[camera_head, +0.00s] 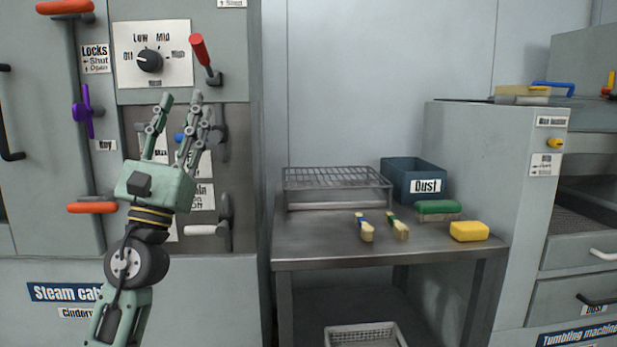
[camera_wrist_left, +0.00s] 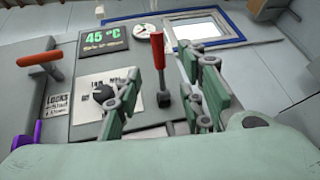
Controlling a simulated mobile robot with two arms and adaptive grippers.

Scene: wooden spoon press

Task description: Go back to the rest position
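My left gripper (camera_head: 179,103) is raised in front of the steam cabinet's control panel (camera_head: 220,140), fingers pointing up. Its fingers are spread apart with nothing between them. In the left wrist view the fingers (camera_wrist_left: 160,112) frame the panel, with the red-handled lever (camera_wrist_left: 159,75) seen between them and beyond. The same red lever (camera_head: 201,52) stands above and right of the gripper in the head view. The gripper hides part of the lower panel, its labels and a blue knob (camera_head: 180,137). My right gripper is not in view.
A rotary knob (camera_head: 150,61) and a purple handle (camera_head: 87,111) sit on the cabinet. To the right, a metal table (camera_head: 330,247) bears a wire rack (camera_head: 338,178), a blue Dust bin (camera_head: 396,180), brushes (camera_head: 397,228) and a yellow sponge (camera_head: 469,231). A tumbling machine (camera_head: 480,150) stands at far right.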

